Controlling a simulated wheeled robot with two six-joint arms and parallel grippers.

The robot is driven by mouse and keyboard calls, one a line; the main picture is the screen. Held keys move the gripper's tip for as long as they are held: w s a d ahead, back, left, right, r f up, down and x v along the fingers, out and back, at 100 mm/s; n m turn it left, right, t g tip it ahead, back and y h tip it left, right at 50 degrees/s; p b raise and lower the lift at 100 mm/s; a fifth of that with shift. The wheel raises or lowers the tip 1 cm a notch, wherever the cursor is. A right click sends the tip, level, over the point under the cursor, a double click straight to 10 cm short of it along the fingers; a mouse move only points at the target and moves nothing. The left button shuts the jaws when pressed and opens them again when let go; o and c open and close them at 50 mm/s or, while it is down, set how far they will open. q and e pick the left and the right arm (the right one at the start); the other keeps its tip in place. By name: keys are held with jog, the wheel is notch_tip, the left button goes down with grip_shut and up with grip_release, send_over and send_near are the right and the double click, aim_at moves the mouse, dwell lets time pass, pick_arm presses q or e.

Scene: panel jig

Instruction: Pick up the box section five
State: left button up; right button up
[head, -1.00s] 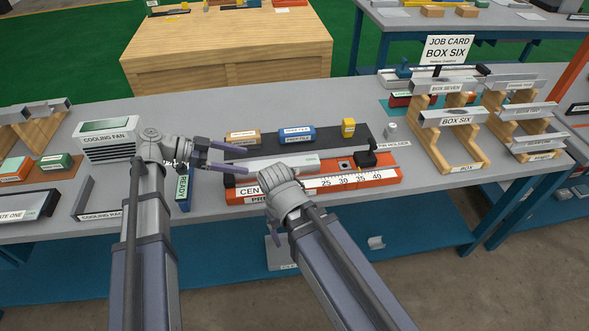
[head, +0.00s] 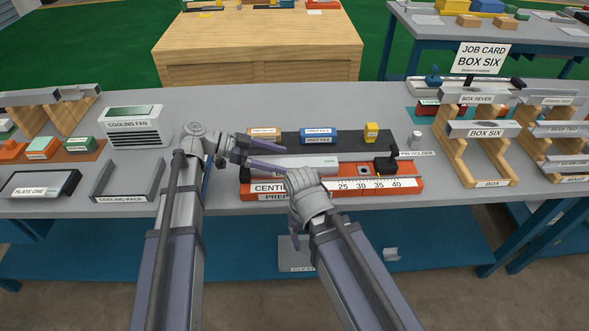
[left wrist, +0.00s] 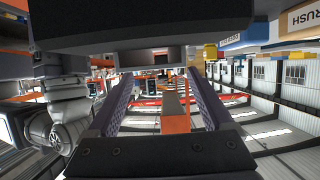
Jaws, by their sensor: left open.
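In the left wrist view the open fingers (left wrist: 160,100) stand on either side of a brown and orange shape that I cannot identify. My right wrist covers part of the jig's front. One purple finger of my right gripper (head: 296,241) shows below it; its opening is hidden. No label reading box section five is legible.
Behind the jig stand a blue prep file (head: 318,136) and a yellow block (head: 371,132). A black block (head: 387,162) sits at the jig's right end. Wooden racks with box six (head: 487,130) stand right. A cooling rack (head: 115,183) and cooling fan (head: 134,125) stand left.

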aim_at(290, 163)
pick_arm(q)
jog(key=b+x, duration=0.1)
jog(key=x, duration=0.3)
jog(key=shift+f, duration=0.1)
jog(key=shift+a, duration=0.1)
jog(key=shift+c, duration=0.2)
grip_shut()
